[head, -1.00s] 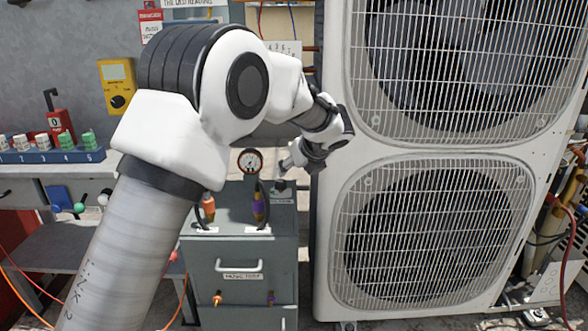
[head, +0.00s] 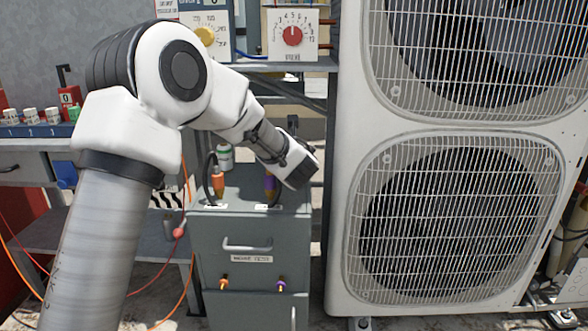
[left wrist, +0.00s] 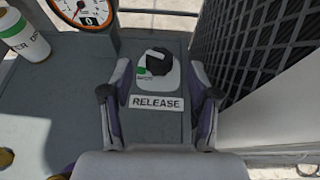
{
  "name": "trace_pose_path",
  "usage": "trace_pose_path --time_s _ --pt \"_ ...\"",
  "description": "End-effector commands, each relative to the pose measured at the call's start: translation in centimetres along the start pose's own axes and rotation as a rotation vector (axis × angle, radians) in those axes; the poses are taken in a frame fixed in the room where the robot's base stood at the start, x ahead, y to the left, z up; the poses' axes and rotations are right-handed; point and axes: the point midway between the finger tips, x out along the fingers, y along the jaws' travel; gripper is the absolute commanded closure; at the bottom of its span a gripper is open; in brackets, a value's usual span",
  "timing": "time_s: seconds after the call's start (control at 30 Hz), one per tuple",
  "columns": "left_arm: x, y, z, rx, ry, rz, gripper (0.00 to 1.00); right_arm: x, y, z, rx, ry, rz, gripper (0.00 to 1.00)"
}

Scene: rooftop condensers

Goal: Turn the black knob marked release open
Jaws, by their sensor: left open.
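The black knob (left wrist: 158,62) sits on a pale round-ended plate with a green mark, on top of the grey cabinet, in the left wrist view. A white label (left wrist: 157,103) reading RELEASE lies just below it. My left gripper (left wrist: 160,72) is open, with one finger on each side of the knob's plate. I cannot tell how high the fingertips are above the cabinet top, and no contact with the knob shows. In the head view my left arm hides the knob and the gripper's fingers. My right gripper is not in view.
A dial gauge (left wrist: 82,10) and a white-and-green canister (left wrist: 22,32) stand left of the knob. The grey cabinet (head: 250,225) carries orange and purple hose fittings. A large condenser (head: 345,215) stands close on the right. A shelf with dial boxes (head: 292,35) is behind.

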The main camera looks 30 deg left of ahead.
Motion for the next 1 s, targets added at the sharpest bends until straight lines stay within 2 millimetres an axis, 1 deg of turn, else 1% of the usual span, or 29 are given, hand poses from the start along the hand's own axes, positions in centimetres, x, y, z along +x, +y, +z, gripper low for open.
trace_pose_path --time_s 0.03,0.1,0.2,0.3,0.53,0.57,0.6,0.67,0.7,0.87,0.93,1.0 --pt "1.2 0.0 -0.2 -0.001 0.001 0.001 0.4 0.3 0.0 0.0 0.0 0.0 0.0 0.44" --pt "2.6 0.1 -0.2 -0.001 0.001 0.002 0.4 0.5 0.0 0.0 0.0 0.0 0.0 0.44" --pt "4.1 0.0 -0.1 -0.001 0.0 0.001 0.4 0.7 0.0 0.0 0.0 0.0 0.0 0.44" --pt "4.8 0.0 -0.1 0.0 0.0 0.001 0.4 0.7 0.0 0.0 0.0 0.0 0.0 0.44" --pt "4.9 0.0 0.0 0.001 0.0 0.0 0.4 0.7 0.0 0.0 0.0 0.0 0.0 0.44" --pt "4.9 0.0 0.0 0.001 0.0 0.0 0.51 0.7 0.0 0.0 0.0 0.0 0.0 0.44" --pt "4.9 0.0 0.0 0.001 0.0 0.0 0.65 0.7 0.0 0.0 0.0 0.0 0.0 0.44" --pt "4.9 0.0 0.0 0.001 0.0 0.0 0.86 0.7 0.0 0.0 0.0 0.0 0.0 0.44" --pt "4.9 0.0 0.0 0.001 0.0 0.0 1.0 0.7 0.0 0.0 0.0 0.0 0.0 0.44" --pt "4.9 0.0 0.1 0.0 -0.001 0.002 1.0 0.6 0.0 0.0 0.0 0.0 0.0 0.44" --pt "4.8 -0.1 0.4 -0.005 -0.002 0.02 1.0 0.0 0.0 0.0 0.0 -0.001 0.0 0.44" --pt "4.7 -0.1 0.7 -0.023 -0.002 0.066 1.0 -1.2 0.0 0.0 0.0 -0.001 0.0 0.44"
